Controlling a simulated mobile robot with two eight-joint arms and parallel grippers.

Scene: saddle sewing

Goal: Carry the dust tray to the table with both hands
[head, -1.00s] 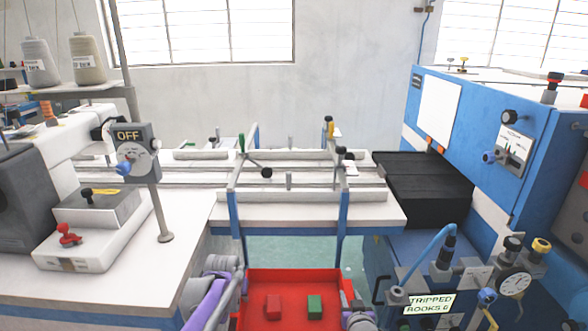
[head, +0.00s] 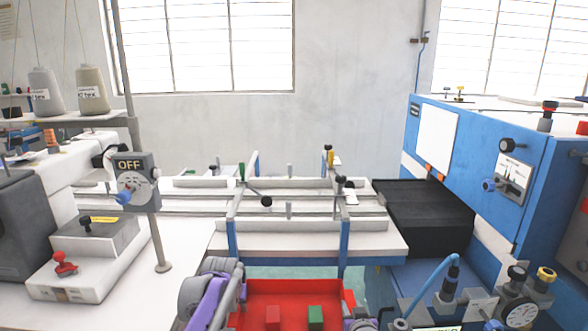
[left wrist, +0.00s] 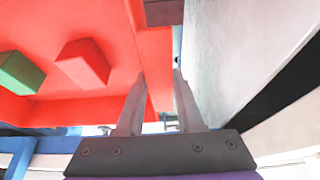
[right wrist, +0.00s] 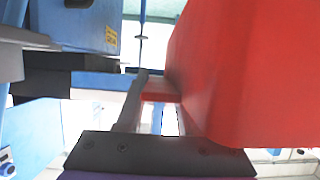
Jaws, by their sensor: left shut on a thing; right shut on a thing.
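The dust tray (head: 262,290) is a red open box at the bottom of the head view, in front of the white rail table (head: 300,238). A red block (head: 273,317) and a green block (head: 316,317) lie in it. My left gripper (left wrist: 158,80) is shut on the tray's side wall, with one finger on each side in the left wrist view. My right gripper (right wrist: 158,82) is shut on a red part at the tray's other side. In the head view both fingertips and the tray's near end are hidden or cut off.
A white sewing bench with a grey OFF switch box (head: 132,182) stands on the left. A blue machine (head: 470,160) with knobs and dials stands on the right. Blue posts (head: 232,248) rise at the rail table's front edge, just beyond the tray.

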